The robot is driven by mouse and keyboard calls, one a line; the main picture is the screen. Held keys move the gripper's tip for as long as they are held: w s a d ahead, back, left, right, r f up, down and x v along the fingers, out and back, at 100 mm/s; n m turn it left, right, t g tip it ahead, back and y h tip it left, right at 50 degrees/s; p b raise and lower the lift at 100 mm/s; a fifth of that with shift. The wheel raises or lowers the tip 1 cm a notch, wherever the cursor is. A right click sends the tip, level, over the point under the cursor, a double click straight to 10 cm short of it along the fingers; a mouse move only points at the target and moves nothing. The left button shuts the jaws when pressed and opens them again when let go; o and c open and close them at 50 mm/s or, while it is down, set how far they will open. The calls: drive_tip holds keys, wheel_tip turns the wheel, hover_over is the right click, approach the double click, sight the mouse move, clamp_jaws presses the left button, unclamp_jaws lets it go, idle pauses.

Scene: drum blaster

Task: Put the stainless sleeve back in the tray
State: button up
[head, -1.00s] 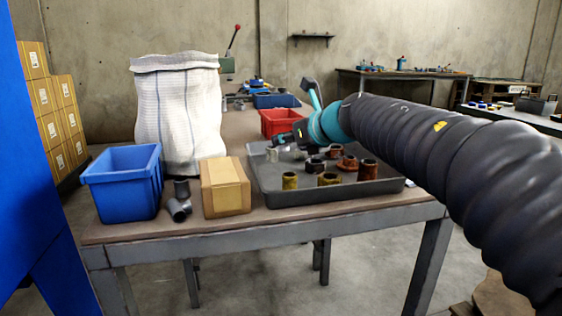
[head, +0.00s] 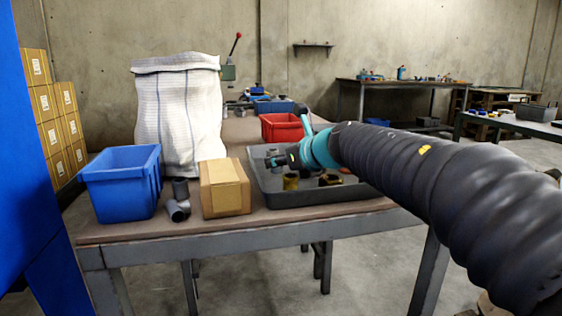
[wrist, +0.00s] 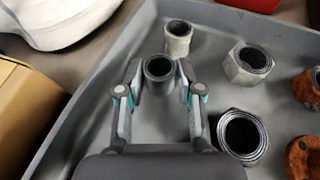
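The smooth grey sleeve (wrist: 158,70) stands upright between the fingertips of my gripper (wrist: 160,82) in the wrist view, its round open end facing up. The finger pads lie against both its sides, so my gripper looks shut on it. The sleeve is over the left part of the dark grey tray (head: 330,196); whether its base touches the tray floor I cannot tell. In the head view, my gripper (head: 276,161) is low at the tray's left side and the sleeve is not clear to see.
A pale fitting (wrist: 178,40) stands just beyond the sleeve. A hex fitting (wrist: 248,64), a dark-bored ring (wrist: 241,135) and rusty fittings (wrist: 302,158) stand to the right. A cardboard box (head: 225,188), blue bin (head: 122,184) and red bin (head: 282,127) are outside the tray.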

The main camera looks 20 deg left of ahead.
drive_tip(key=shift+o, duration=0.7)
